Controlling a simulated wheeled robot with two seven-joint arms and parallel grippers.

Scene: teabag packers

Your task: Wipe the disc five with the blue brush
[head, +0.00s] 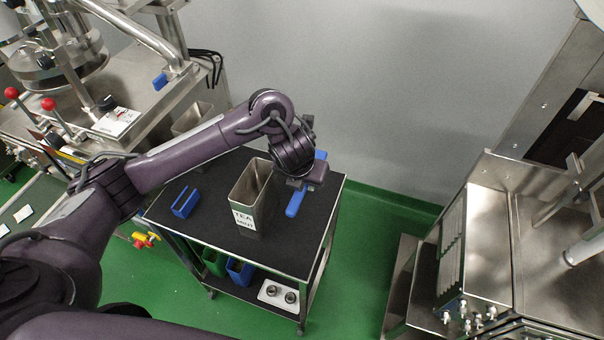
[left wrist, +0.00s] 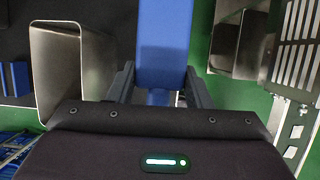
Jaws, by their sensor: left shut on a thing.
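My left gripper (head: 308,178) is above the right end of the black cart top, beside the steel bin. It is shut on the blue brush (head: 295,204), whose blue parts show on both sides of the gripper. In the left wrist view the blue brush (left wrist: 163,45) stands between the two fingers of my left gripper (left wrist: 158,82). I cannot make out any disc marked five. My right gripper is not in view.
A steel bin (head: 247,208) labelled TEA MINT and a blue holder (head: 185,202) stand on the cart top (head: 285,240). Its lower shelf holds green and blue containers and a white tray (head: 268,290) with two round grey parts. Steel machines flank the cart; green floor lies right.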

